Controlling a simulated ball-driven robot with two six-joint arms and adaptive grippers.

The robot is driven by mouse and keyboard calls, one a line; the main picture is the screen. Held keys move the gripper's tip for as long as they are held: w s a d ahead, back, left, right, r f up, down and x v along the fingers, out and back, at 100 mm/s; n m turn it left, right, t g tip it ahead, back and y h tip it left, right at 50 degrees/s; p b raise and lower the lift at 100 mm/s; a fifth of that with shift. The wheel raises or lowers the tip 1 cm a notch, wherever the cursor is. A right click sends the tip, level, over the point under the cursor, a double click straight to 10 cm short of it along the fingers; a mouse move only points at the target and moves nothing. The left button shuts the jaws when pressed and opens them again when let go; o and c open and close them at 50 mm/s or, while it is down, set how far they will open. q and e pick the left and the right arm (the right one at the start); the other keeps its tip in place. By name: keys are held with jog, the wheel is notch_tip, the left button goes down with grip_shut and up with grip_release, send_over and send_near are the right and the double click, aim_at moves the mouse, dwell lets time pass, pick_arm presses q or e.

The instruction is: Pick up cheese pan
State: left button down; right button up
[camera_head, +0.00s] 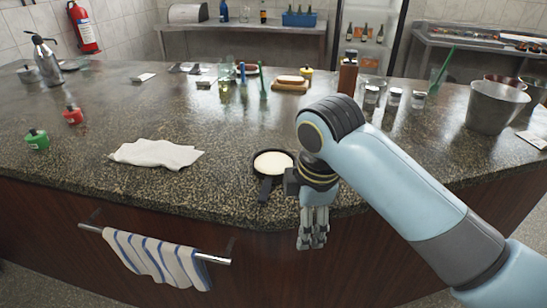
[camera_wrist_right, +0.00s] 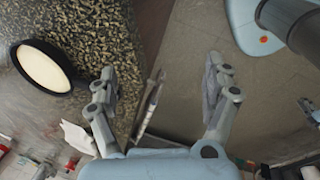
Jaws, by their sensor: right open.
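The cheese pan is a small round black pan with a pale cream filling (camera_head: 273,163), lying flat near the counter's front edge. Its dark handle (camera_head: 266,188) points toward that edge. My right gripper (camera_head: 313,243) hangs fingers down in front of the counter edge, just right of the pan and apart from it. In the right wrist view the pan (camera_wrist_right: 40,66) is at upper left, outside the open, empty fingers (camera_wrist_right: 160,72). A grey jointed part at that view's right edge may be my left gripper; its state is unclear.
The speckled counter (camera_head: 230,205) has a white cloth (camera_head: 157,153) left of the pan. A striped towel (camera_head: 160,258) hangs on a rail (camera_head: 100,233) below the edge. Counter around the pan's left side is clear.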

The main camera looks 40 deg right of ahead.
aim_at(268, 179)
jog(key=w+n, duration=0.2)
jog(key=w+d+r+n, duration=0.1)
jog(key=w+n, duration=0.1)
jog(key=w, duration=0.1)
jog(key=w+r+n+g, duration=0.1)
jog(key=w+n, duration=0.2)
jog(key=shift+w+d+r, duration=0.25)
jog(key=shift+d, duration=0.15)
jog(key=w+d+r+n+g, duration=0.1)
jog(key=w+r+n, duration=0.4)
jog(key=w+n, duration=0.2)
jog(key=shift+y, duration=0.4)
notch_tip(268, 179, down, 11)
jog(key=shift+r+p, duration=0.1)
jog(key=shift+p, duration=0.55)
grip_shut()
jog(key=shift+r, duration=0.1)
